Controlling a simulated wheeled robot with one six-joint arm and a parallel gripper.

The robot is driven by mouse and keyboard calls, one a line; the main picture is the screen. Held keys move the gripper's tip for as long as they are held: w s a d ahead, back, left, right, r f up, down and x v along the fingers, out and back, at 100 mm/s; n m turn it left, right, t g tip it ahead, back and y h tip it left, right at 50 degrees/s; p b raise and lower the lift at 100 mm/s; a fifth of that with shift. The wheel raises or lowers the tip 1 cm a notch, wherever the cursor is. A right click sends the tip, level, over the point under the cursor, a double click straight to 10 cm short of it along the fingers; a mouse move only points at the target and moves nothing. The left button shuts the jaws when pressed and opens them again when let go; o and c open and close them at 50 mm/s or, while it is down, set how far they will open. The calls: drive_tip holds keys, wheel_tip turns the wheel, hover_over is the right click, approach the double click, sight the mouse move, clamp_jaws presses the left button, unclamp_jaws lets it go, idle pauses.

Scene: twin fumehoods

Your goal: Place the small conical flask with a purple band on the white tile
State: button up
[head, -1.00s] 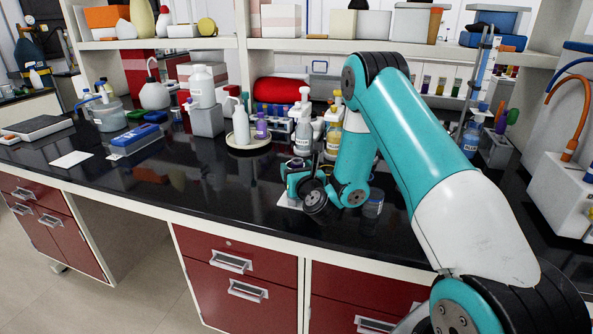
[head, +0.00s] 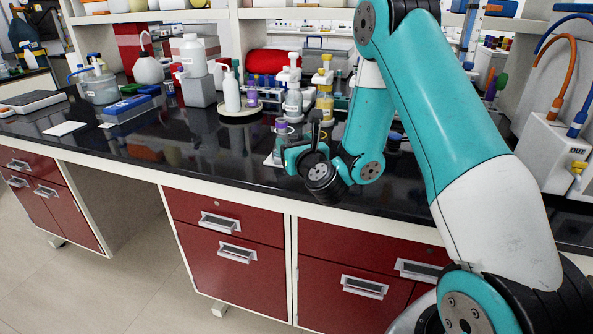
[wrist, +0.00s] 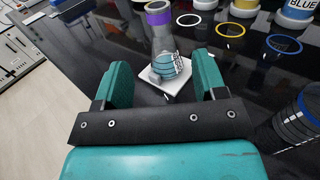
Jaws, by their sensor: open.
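The small conical flask with a purple band (wrist: 162,38) stands upright on the white tile (wrist: 153,77) in the wrist view. Its base is within the tile's edges. My gripper (wrist: 163,78) is open, with one finger to each side and a visible gap to the flask; the flask is just beyond the fingertips. In the head view the flask (head: 281,134) shows just past my gripper (head: 297,155), and a corner of the tile (head: 269,160) shows; my gripper hides the rest.
Coloured rings, such as a yellow ring (wrist: 238,30), lie behind the flask. A round dish (head: 240,118) with bottles is farther back. The bench's front edge is close to my gripper.

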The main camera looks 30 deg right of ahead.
drive_tip(key=s+a+r+n+g+y, duration=0.1)
drive_tip(key=a+r+n+y, duration=0.2)
drive_tip(key=a+n+y, duration=0.35)
drive_tip(key=s+a+r+n+g+y, duration=0.2)
drive_tip(key=a+r+n+y, duration=0.15)
drive_tip(key=a+n, duration=0.55)
drive_tip(key=s+a+n+g+y, duration=0.3)
drive_tip(key=s+a+n+g, duration=0.4)
drive_tip(key=n, duration=0.4)
drive_tip(key=s+d+r+n+g+h, duration=0.1)
drive_tip(key=s+n+g+h, duration=0.4)
drive_tip(key=s+n, duration=1.3)
drive_tip(key=s+d+g, duration=0.1)
drive_tip(key=s+g, duration=0.1)
drive_tip(key=s, duration=0.2)
drive_tip(key=shift+s, duration=0.35)
drive_tip(key=shift+r+n, duration=0.15)
drive_tip(key=shift+n, duration=0.1)
drive_tip(key=shift+r+p, duration=0.65)
drive_tip(key=shift+p, duration=0.2)
